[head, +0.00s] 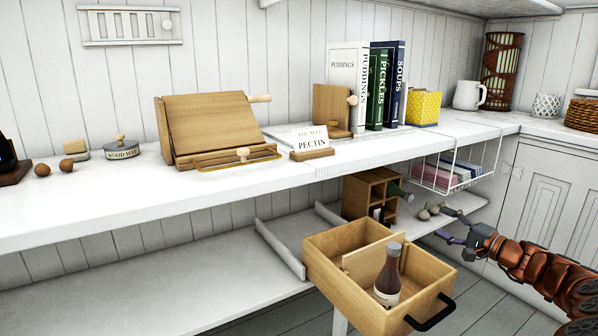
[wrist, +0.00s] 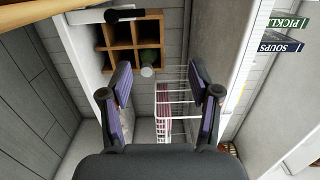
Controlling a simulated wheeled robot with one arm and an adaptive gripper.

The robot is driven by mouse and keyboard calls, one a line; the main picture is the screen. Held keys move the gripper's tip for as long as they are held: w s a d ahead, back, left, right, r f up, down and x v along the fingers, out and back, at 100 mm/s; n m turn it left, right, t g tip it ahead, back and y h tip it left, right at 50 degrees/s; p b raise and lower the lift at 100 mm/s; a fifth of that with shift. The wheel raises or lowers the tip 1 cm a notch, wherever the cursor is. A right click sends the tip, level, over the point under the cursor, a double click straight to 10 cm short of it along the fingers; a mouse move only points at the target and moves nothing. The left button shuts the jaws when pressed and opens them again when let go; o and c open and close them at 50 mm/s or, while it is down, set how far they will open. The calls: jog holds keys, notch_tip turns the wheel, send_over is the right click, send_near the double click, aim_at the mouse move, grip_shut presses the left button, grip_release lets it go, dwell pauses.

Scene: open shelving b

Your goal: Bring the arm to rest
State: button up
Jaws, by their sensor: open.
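My gripper (head: 448,227) is at the right in the head view, beside the wooden drawer and below the counter level. In the wrist view my gripper (wrist: 160,98) has its two purple-padded fingers wide apart, with nothing between them. My arm comes in from the lower right of the head view. The wooden drawer (head: 330,281) has a dark handle and holds a brown bottle (head: 387,277) with a pale label, standing upright inside. No finger appears to touch anything.
A wooden bottle rack (head: 362,196) stands on the lower shelf; it also shows in the wrist view (wrist: 122,31). A white wire basket (head: 455,168) hangs under the counter (head: 330,182). Several books (head: 347,88) stand on the counter. The lower shelf (head: 190,290) at left is bare.

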jog(key=s+a+r+n+g+y+p, duration=0.25)
jog(key=a+r+p, duration=0.35)
jog(key=a+r, duration=0.45)
jog(key=s+a+r+n+g+p, duration=0.45)
jog(key=s+a+r+p, duration=0.4)
jog(key=a, duration=0.35)
jog(key=s+a+r+n+g+p, duration=0.3)
jog(key=s+a+r+g+p, duration=0.35)
jog(key=s+a+r, duration=0.35)
jog(key=s+d+r+n+g+h+p, duration=0.1)
jog(key=s+r+h+p, duration=0.25)
jog(key=s+p, duration=0.65)
jog(key=s+d+r+n+g+h+p, duration=0.15)
jog(key=s+h+p, duration=0.35)
jog(key=s+p, duration=0.5)
jog(key=s+d+r+m+h+p, duration=0.1)
jog(key=s+d+r+h+p, duration=0.1)
jog(key=s+d, duration=0.2)
jog(key=s+d+r+h+p, duration=0.1)
jog(key=s+d+h+p, duration=0.1)
jog(key=s, duration=0.5)
jog(key=shift+s+d+r+m+g+h+p, duration=0.2)
jog(key=shift+d+r+m+g+h+p, duration=0.15)
jog(key=shift+d+p, duration=0.65)
